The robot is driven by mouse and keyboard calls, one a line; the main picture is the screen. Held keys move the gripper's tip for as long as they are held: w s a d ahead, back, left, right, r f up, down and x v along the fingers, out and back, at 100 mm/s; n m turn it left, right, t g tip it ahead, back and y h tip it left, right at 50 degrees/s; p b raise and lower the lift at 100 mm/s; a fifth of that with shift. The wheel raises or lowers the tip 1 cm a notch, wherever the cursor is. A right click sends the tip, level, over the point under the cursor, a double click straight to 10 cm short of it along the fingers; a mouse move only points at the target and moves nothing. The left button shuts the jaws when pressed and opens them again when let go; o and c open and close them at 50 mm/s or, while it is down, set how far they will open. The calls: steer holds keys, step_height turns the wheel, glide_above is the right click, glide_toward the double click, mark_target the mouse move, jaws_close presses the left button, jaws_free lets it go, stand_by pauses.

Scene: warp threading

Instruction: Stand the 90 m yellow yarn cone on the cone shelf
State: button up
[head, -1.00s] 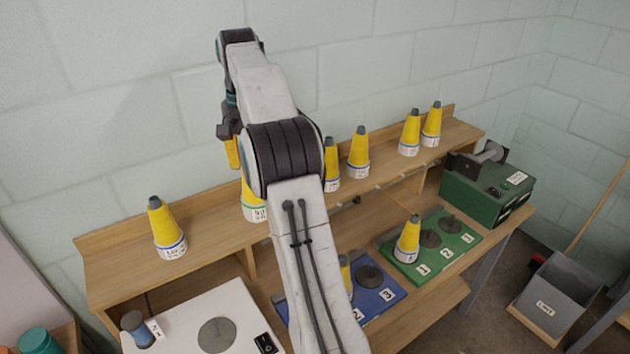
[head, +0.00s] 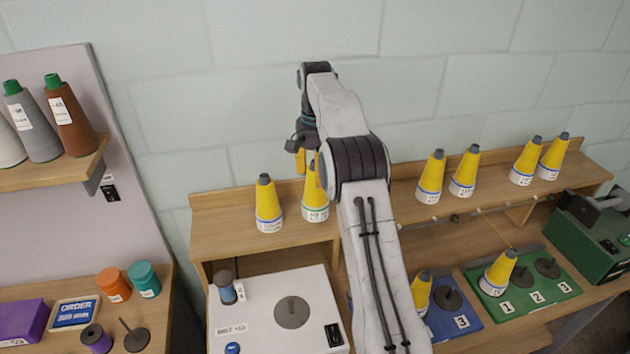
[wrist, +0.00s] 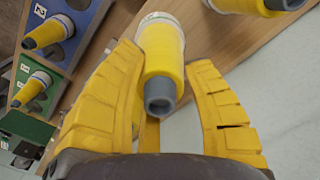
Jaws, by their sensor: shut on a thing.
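A yellow yarn cone with a green band and a label (head: 313,201) shows over the cone shelf (head: 228,222), partly hidden by my arm's elbow. My gripper (head: 303,163) is at its upper part, shut on it. In the wrist view the cone (wrist: 162,60) sits between the two yellow fingers, its grey tip toward the camera. The cone looks upright; I cannot tell whether its base touches the shelf. A blue-banded yellow cone (head: 268,205) stands just left of it, with a small gap.
Several yellow cones stand further right on the shelf, such as one near the arm (head: 431,178). Below are a white scale (head: 270,305), a blue board (head: 455,318) and a green board (head: 535,290). A side rack (head: 55,170) holds other cones at the left.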

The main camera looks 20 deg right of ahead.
steer(key=shift+f, duration=2.2)
steer(key=o, duration=0.9)
